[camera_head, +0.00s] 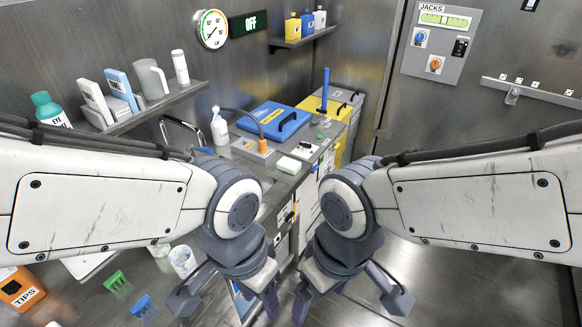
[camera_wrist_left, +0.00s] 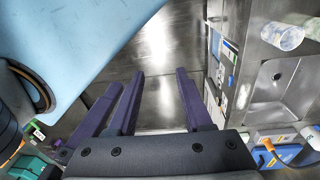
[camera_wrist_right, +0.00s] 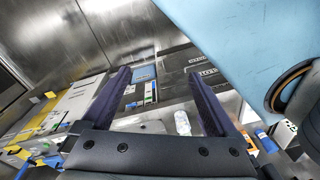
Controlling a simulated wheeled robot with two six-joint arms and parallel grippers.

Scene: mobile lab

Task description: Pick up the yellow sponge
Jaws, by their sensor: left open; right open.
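I cannot make out a yellow sponge for certain in any view. A small pale block with a greenish base (camera_head: 289,165) lies on the counter in the head view; I cannot tell if it is a sponge. My left gripper (camera_head: 258,298) is open and empty, low in front of the counter; its spread fingers show in the left wrist view (camera_wrist_left: 160,80). My right gripper (camera_head: 318,290) is open and empty, beside it to the right. Its spread fingers show in the right wrist view (camera_wrist_right: 158,80). My arms hide part of the near counter.
The counter holds a blue case (camera_head: 272,118), a white bottle (camera_head: 219,128) and an orange-topped device (camera_head: 260,146). A yellow case (camera_head: 318,104) stands behind. A wall shelf (camera_head: 160,104) is at left. Green (camera_head: 118,285) and blue (camera_head: 143,306) racks are lower left. Floor at right is clear.

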